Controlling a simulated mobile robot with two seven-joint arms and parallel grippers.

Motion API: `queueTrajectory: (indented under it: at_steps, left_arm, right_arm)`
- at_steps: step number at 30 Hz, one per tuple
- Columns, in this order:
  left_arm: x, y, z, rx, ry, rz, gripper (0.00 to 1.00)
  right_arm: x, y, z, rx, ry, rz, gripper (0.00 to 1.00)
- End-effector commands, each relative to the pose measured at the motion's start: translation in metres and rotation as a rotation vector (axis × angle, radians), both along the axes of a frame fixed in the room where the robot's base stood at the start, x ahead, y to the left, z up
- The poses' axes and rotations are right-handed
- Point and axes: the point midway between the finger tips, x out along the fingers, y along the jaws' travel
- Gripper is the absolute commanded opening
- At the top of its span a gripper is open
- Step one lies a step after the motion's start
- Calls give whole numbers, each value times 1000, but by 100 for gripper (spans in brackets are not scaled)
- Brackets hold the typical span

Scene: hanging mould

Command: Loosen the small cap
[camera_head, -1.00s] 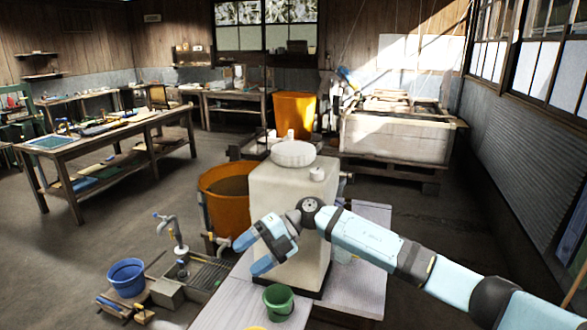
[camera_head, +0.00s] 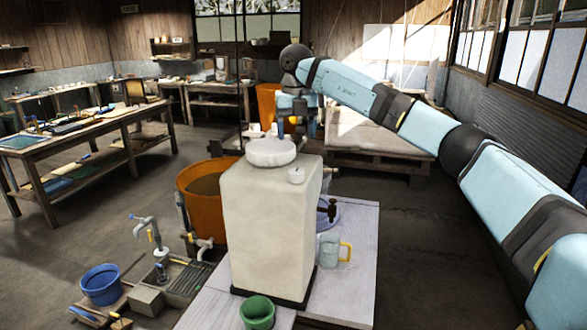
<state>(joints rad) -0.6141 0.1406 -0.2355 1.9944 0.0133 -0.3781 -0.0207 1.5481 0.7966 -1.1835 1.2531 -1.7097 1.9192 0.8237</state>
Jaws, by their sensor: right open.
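My right gripper (camera_head: 291,132) hangs pointing down above the far side of the container's top, behind the small cap in the picture. It is open and apart from the cap; its fingertips are small and partly hard to make out. My left gripper is not in view.
The container stands on a pale table (camera_head: 355,235) with a green cup (camera_head: 257,312) in front and a clear mug with a yellow handle (camera_head: 334,250) at right. An orange barrel (camera_head: 196,200) stands left. A blue bucket (camera_head: 101,284) is at lower left.

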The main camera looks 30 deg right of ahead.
Motion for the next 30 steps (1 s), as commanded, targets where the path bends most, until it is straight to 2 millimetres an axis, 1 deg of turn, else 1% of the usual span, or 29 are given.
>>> queueTrajectory:
  at_steps: [1, 3, 9, 15, 21, 28, 29, 30]
  left_arm:
    - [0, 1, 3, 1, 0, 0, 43]
    - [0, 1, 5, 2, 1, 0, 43]
    - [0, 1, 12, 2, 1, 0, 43]
    - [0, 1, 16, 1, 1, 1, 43]
    - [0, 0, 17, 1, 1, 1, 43]
    - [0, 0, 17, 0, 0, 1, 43]
    - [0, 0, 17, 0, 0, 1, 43]
    - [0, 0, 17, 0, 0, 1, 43]
  right_arm:
    - [0, -1, -11, -1, 4, 0, 70]
    - [-1, -1, -26, 0, 3, 1, 70]
    - [0, 0, -68, 0, 3, 1, 70]
    - [0, 0, -96, 2, 0, 2, 70]
    - [0, 0, -107, 3, -1, 2, 70]
    - [0, 0, -108, 3, -1, 2, 70]
    - [0, 0, -108, 3, -1, 2, 65]
    - [0, 0, -107, 3, -1, 2, 56]
